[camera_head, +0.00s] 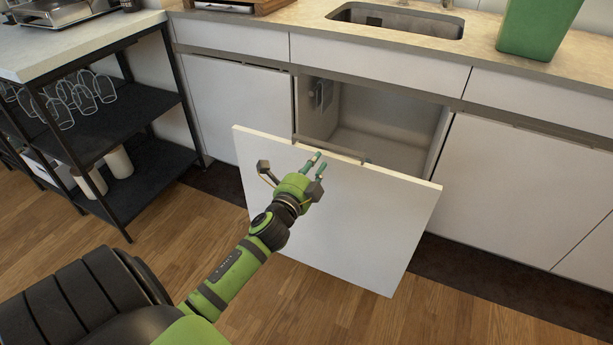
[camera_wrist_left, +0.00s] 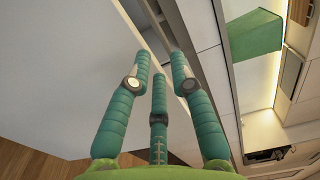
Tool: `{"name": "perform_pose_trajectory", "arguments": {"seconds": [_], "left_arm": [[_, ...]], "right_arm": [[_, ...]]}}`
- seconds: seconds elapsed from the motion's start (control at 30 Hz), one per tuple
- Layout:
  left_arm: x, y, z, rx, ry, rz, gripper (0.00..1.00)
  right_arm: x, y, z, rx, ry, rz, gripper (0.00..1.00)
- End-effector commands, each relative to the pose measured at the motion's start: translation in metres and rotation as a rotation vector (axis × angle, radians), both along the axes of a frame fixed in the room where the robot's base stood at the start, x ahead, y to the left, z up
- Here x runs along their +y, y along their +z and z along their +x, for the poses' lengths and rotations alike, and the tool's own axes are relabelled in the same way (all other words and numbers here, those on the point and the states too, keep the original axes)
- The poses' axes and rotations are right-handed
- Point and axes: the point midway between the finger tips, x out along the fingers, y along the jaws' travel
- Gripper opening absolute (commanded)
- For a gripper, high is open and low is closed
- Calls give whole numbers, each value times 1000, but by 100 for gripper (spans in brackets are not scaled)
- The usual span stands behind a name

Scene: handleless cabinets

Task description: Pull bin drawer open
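The bin drawer's white front panel (camera_head: 350,225) stands out from the cabinet below the sink, with a gap behind its top edge. Its flat face and edge also show in the left wrist view (camera_wrist_left: 60,70). My left gripper (camera_head: 318,163), green with several-jointed fingers, is at the panel's upper middle, close to its top edge. In the left wrist view the fingers (camera_wrist_left: 159,68) are spread apart with nothing between the tips, over the panel's edge. Whether they touch the panel is unclear. My right gripper is not in view.
The open cabinet cavity (camera_head: 380,120) lies behind the panel. White cabinet doors (camera_head: 510,185) flank it. A black shelf rack (camera_head: 130,170) with glasses stands at the left. A green container (camera_head: 538,25) stands on the counter beside the sink (camera_head: 400,20). The wooden floor in front is clear.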

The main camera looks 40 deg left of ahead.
Motion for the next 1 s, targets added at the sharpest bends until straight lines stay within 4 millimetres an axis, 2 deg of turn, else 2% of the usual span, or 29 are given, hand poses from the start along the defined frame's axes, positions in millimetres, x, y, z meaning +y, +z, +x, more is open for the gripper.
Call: {"name": "perform_pose_trajectory", "arguments": {"seconds": [0.1, 0.3, 0.47, 1.0], "left_arm": [[-6, -1, -25, 2, 0, -3, 22], [-11, -1, -49, 1, 2, -2, 22], [-12, 0, -54, 1, 2, -1, 22], [-13, -4, -53, 6, 1, -11, 22]], "right_arm": [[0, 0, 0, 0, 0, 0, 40], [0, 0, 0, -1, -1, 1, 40], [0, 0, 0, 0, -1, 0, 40], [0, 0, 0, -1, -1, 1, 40]]}}
